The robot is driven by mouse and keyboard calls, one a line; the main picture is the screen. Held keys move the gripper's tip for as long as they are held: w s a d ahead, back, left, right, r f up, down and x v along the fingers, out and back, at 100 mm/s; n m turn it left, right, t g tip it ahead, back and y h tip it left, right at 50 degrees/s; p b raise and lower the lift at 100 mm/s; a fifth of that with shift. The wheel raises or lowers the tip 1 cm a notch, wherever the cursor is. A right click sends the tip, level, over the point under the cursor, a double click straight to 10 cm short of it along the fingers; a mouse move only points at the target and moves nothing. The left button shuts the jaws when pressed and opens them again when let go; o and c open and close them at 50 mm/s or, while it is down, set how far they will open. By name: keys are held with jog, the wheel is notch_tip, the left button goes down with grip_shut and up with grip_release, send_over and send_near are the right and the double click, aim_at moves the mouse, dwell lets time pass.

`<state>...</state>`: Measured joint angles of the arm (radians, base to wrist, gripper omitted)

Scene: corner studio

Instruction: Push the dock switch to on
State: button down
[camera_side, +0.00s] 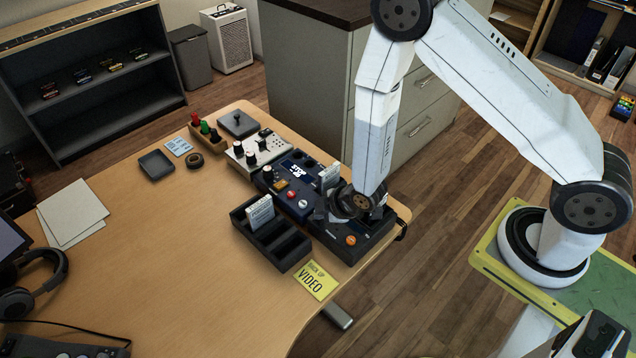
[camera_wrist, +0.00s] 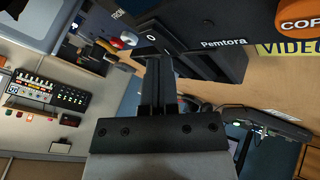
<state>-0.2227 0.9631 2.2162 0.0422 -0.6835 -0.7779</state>
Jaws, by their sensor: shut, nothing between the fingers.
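The dock (camera_side: 345,240) is a dark navy unit at the desk's right edge, with white cards standing in it, coloured buttons and an orange button (camera_side: 351,240). In the wrist view its dark face (camera_wrist: 225,22) fills the top, with "Pemtora" lettering and an "O" mark. The switch itself cannot be made out clearly; my gripper hides that area. My gripper (camera_side: 325,214) is low over the dock in the side view. In the wrist view its fingers (camera_wrist: 158,62) are shut and empty, their tips close to the "O" mark. Whether they touch the dock, I cannot tell.
A black slotted tray (camera_side: 272,238) with a white card stands in front of the dock. A yellow "VIDEO" card (camera_side: 316,281) lies beside it. A white mixer-like box (camera_side: 257,150) stands behind. The desk's middle (camera_side: 160,240) is clear.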

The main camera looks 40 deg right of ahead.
jog(key=shift+r, duration=0.1)
dwell(0.4)
jog(key=shift+w+r, duration=0.1)
jog(key=shift+r, duration=0.5)
jog(key=shift+r, duration=0.15)
notch_tip(320, 180, up, 6)
jog(key=shift+f, duration=0.1)
dwell(0.7)
dwell(0.3)
jog(key=s+d+r+m+g+h, duration=0.1)
jog(key=s+d+r+m+g, duration=0.3)
jog(key=s+d+r+m, duration=0.4)
jog(key=s+r+m, duration=0.3)
jog(key=r, duration=0.1)
jog(key=shift+d+r+g, duration=0.15)
jog(key=shift+r+g, duration=0.15)
jog(key=shift+r, duration=0.05)
